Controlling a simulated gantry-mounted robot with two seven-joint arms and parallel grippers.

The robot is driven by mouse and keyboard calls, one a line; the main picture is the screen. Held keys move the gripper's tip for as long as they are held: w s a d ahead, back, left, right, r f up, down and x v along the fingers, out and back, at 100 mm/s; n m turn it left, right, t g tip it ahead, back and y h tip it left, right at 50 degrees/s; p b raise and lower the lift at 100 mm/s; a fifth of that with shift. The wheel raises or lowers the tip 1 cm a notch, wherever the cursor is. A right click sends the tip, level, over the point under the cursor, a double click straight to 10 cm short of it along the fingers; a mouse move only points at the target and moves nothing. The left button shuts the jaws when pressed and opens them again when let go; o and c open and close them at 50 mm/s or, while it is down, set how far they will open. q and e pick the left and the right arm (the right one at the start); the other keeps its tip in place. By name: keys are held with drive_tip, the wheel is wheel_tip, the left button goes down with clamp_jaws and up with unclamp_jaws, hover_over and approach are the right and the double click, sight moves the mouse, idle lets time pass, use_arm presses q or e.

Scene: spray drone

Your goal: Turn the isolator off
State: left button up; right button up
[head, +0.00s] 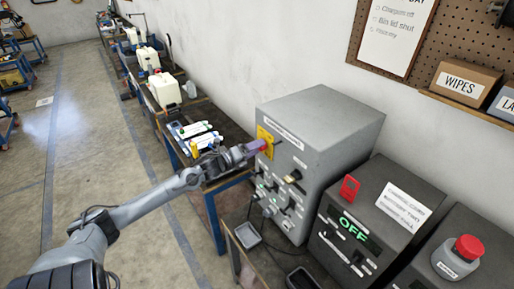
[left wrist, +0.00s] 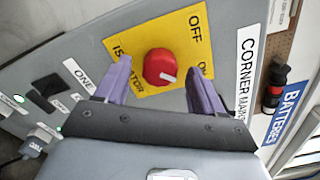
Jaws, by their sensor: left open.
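The isolator is a red round knob (left wrist: 160,67) on a yellow plate (left wrist: 143,40) marked OFF, ON and ISOLATOR. A white mark on the knob points right and slightly down in the left wrist view, nearer the ON label than OFF. In the head view the plate (head: 265,133) is on the front of a grey cabinet (head: 325,118). My left gripper (head: 254,148) is at the knob. Its purple fingers are open, one on each side of the knob, with gaps showing. My right gripper is not in view.
Below the plate are smaller switches and sockets (head: 280,205). To the right stands a dark box with a green OFF display (head: 352,229) and a red tag (head: 349,187). A red button (head: 468,247) is further right. A bench with white jugs (head: 163,90) runs behind.

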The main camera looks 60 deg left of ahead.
use_arm(q)
drive_tip(key=shift+w, duration=0.6)
drive_tip(key=shift+c, duration=0.3)
drive_tip(key=c, duration=1)
